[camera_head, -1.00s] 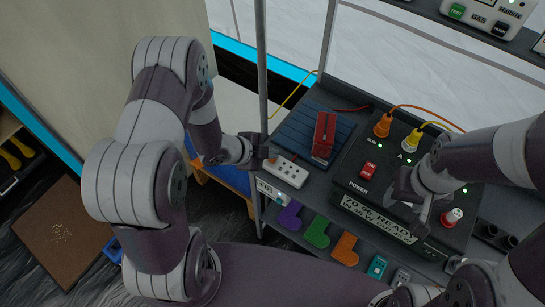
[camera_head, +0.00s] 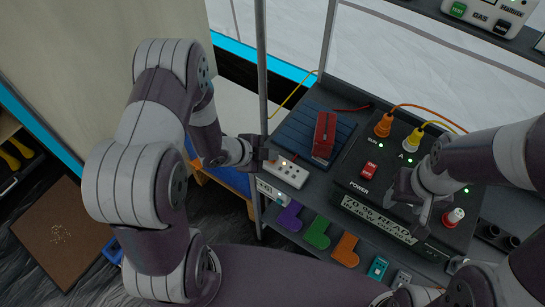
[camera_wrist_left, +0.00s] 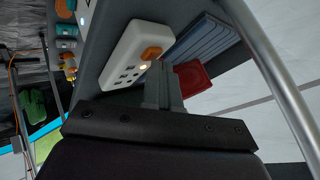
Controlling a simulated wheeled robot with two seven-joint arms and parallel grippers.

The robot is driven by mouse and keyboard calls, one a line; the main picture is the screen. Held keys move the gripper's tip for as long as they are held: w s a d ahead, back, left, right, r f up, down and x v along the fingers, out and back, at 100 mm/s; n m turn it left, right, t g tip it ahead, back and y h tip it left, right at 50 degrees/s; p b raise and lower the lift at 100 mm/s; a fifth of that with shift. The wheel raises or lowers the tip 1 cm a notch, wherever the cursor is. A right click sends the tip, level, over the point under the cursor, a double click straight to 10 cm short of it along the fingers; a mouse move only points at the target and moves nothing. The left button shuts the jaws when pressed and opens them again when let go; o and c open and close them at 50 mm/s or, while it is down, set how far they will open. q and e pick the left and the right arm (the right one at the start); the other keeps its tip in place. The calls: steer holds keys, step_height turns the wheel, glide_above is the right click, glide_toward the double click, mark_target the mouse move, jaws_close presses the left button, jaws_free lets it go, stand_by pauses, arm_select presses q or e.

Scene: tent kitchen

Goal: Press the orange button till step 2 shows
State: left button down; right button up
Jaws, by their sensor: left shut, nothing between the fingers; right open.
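The orange button (camera_wrist_left: 151,54) sits on one end of a small white box (camera_wrist_left: 128,60) with several dark marks. In the left wrist view one small light (camera_wrist_left: 143,67) glows beside the button. My left gripper (camera_wrist_left: 165,82) is shut and empty, its tips very close to the button; I cannot tell if they touch. In the head view the left gripper (camera_head: 264,158) is at the far left end of the white box (camera_head: 288,173) and hides the button. I cannot read a step number. My right gripper (camera_head: 425,212) is open over the black power box.
The black power box (camera_head: 350,187) has a red switch (camera_head: 369,171), a red-and-white knob (camera_head: 453,217) and a text display (camera_head: 376,218). A metal pole (camera_head: 262,70) rises close to my left gripper.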

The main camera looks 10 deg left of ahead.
mark_target(270, 162)
arm_select(q)
steer(key=shift+r+p, duration=0.8)
steer(key=shift+r, duration=0.1)
step_height(270, 162, up, 5)
steer(key=p, duration=0.4)
steer(key=shift+p, duration=0.3)
stand_by(2.0)
